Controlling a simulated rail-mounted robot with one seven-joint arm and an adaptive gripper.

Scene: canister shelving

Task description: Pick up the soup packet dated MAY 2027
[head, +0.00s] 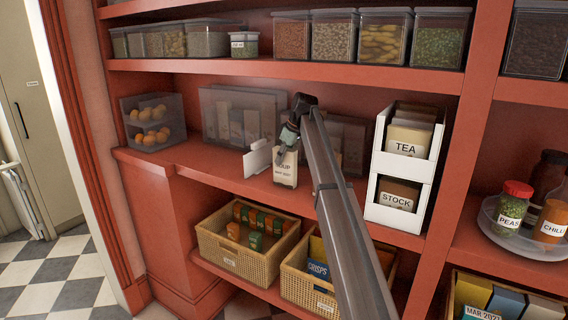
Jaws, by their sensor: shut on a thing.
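A cream soup packet (285,172) is upright at the middle of the red counter shelf. Part of the word SOUP shows on its front, with a date line below that is too small to read surely. My gripper (288,148) comes down on the packet from above and is shut on its top edge. The fingers hide part of the top. I cannot tell whether the packet's bottom touches the shelf.
A white holder (258,159) stands just left of the packet. Clear bins (222,115) stand behind. A white TEA and STOCK rack (433,165) is on the right. Wicker baskets (212,244) sit below.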

